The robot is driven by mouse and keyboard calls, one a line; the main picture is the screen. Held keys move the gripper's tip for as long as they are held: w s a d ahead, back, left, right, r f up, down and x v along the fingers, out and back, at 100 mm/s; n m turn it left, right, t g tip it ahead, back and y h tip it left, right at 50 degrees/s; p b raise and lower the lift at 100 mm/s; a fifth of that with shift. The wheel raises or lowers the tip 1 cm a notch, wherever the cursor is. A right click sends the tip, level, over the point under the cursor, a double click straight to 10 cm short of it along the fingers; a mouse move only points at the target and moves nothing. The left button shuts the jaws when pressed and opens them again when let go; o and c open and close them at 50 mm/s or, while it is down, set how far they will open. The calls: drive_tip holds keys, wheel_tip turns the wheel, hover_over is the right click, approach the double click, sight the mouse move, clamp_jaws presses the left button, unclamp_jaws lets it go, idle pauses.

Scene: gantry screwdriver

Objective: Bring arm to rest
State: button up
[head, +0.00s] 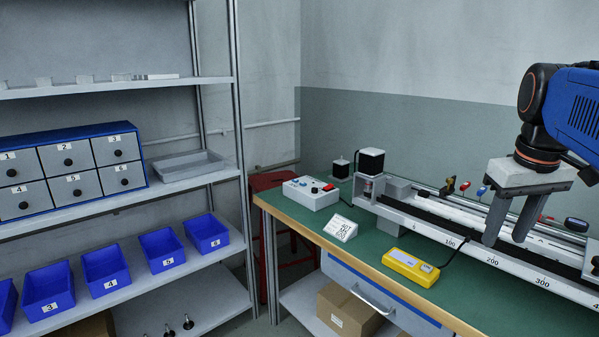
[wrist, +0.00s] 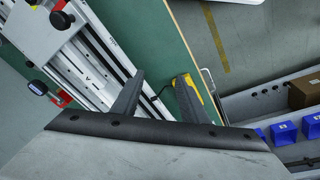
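My gripper (head: 507,236) hangs at the right of the head view, fingers pointing down, over or just in front of the gantry rail (head: 459,236). A clear gap shows between its two dark fingers and nothing is held. In the wrist view my gripper (wrist: 160,80) also shows its fingers apart, with the green bench top (wrist: 150,30) and the rail (wrist: 84,62) beyond them. A blue arm joint of mine is above it. Whether the fingertips touch anything is hard to tell.
The bench carries a control box (head: 311,193), a white label stand (head: 341,228) and a yellow device (head: 410,267) with a black cable. Shelves at left hold a numbered drawer unit (head: 68,168) and blue bins (head: 161,249). A red stool (head: 272,182) stands behind the bench.

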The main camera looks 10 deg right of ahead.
drive_tip(key=s+a+f+t, duration=0.1)
drive_tip(key=s+a+f, duration=0.1)
drive_tip(key=a+f, duration=0.5)
drive_tip(key=s+a+f+n+t+y, duration=0.1)
drive_tip(key=s+a+f, duration=0.1)
drive_tip(key=a+f, duration=0.6)
wheel_tip(320, 180, down, 4)
drive_tip(key=shift+f+t, duration=0.2)
drive_tip(key=shift+t, duration=0.2)
idle(1.1)
